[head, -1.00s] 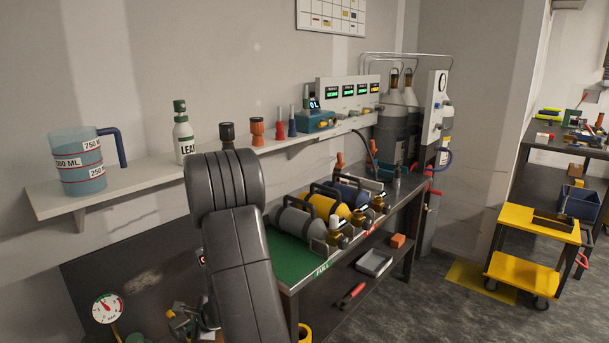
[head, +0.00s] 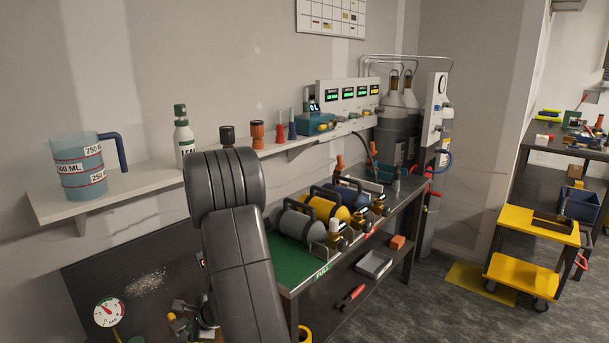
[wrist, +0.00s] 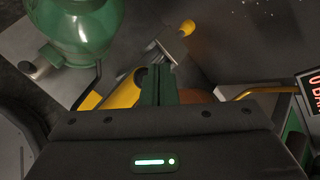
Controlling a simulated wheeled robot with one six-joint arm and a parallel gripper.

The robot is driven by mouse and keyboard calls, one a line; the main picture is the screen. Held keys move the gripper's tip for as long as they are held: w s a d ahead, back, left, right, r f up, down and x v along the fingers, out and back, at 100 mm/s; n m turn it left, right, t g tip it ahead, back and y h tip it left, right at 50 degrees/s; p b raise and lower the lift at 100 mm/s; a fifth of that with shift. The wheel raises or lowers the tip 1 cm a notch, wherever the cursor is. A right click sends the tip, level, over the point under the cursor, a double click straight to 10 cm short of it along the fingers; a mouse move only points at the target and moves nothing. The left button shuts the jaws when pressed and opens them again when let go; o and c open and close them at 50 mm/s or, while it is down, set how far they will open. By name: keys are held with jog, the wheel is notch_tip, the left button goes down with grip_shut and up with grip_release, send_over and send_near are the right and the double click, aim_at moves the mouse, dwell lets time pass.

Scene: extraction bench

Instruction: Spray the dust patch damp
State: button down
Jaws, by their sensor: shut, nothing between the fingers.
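My gripper (wrist: 158,85) is shut and empty, pointing down over the bench. In the head view my arm mostly hides it. A grey tool with a yellow end (wrist: 187,27) lies just beyond the fingertips.
A rounded green vessel (wrist: 75,25) stands close left of my fingers. A yellow object (wrist: 122,93) lies partly under them. A pressure gauge (head: 109,312) stands near the patch. A measuring jug (head: 80,166) is on the shelf. Several cylinders lie on the green mat (head: 290,262).

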jog(key=shift+r+p, duration=2.25)
jog(key=shift+r, duration=0.75)
